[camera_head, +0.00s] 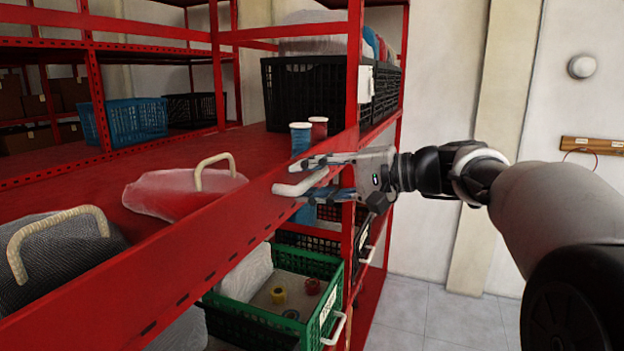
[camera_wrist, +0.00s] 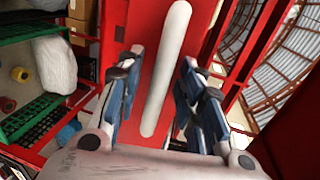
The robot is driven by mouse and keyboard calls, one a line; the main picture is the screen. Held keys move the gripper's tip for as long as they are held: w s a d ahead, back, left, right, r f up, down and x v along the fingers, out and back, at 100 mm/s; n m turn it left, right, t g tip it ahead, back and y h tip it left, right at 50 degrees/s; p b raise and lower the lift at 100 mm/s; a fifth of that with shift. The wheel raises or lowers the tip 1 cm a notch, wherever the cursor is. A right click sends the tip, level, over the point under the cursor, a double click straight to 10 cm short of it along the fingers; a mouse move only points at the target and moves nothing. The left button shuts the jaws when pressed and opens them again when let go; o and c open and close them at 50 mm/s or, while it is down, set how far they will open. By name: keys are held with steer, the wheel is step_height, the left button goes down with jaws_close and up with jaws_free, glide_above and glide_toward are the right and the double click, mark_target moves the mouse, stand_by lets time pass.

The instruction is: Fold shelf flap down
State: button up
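The red shelf flap (camera_head: 205,238) is the long board along the shelf's front edge in the head view, and it stands raised, facing me at a slant. A white bar handle (camera_head: 300,183) is on its face near the right end. My gripper (camera_head: 316,178) is at this handle, with fingers above and below it. In the wrist view the handle (camera_wrist: 165,70) lies lengthwise between the two blue-grey fingers, with gaps on both sides. My gripper is open. Whether any finger touches the flap is hidden.
Behind the flap are a clear bag with red contents (camera_head: 180,190), a grey bag (camera_head: 65,250) with a rope handle, and blue and red cups (camera_head: 300,138). A black crate (camera_head: 305,95) stands behind the cups. A green crate (camera_head: 270,310) is below. Clear floor lies right.

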steer(key=shift+c, duration=0.4)
jaws_close()
stand_by(0.4)
